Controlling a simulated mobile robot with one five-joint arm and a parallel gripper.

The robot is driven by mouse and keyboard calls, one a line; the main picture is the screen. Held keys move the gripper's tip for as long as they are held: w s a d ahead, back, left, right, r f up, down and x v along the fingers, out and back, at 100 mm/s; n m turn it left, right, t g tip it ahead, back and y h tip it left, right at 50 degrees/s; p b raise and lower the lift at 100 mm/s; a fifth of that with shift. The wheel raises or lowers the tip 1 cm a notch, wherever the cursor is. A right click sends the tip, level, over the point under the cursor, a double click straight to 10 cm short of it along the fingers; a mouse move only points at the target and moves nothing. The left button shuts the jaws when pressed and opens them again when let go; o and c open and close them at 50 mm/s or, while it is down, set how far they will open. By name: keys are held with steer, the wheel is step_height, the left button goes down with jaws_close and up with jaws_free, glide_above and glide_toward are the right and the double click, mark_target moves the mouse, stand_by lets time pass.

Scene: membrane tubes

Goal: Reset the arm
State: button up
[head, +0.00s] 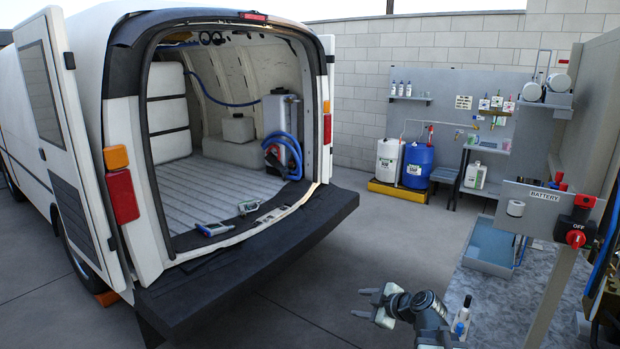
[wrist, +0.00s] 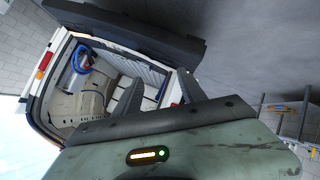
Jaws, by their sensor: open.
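My gripper (head: 369,304) shows at the bottom centre of the head view, in front of the van's rear bumper and apart from it. Its two fingers are spread and nothing shows between them. In the wrist view the dark fingers of my gripper (wrist: 155,98) point toward the open back of the van, which appears tilted. My arm is bent, with its links at the lower edge of the head view.
The white van (head: 85,60) stands open at the left, its black bumper (head: 250,260) jutting out. Handheld devices (head: 214,229) lie on its floor edge. A white drum (head: 388,160) and blue drum (head: 417,167) stand by the wall. A battery switch panel (head: 545,212) is at right.

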steer(key=s+a+f+m+g+h, duration=0.2)
steer(key=s+a+f+g, duration=0.3)
steer(key=s+a+f, duration=0.3)
steer(key=s+d+f+m+g+h, duration=0.3)
steer(key=s+d+m, duration=0.5)
steer(key=m, duration=0.5)
steer(key=shift+g+h, duration=0.7)
steer(key=shift+h, duration=0.1)
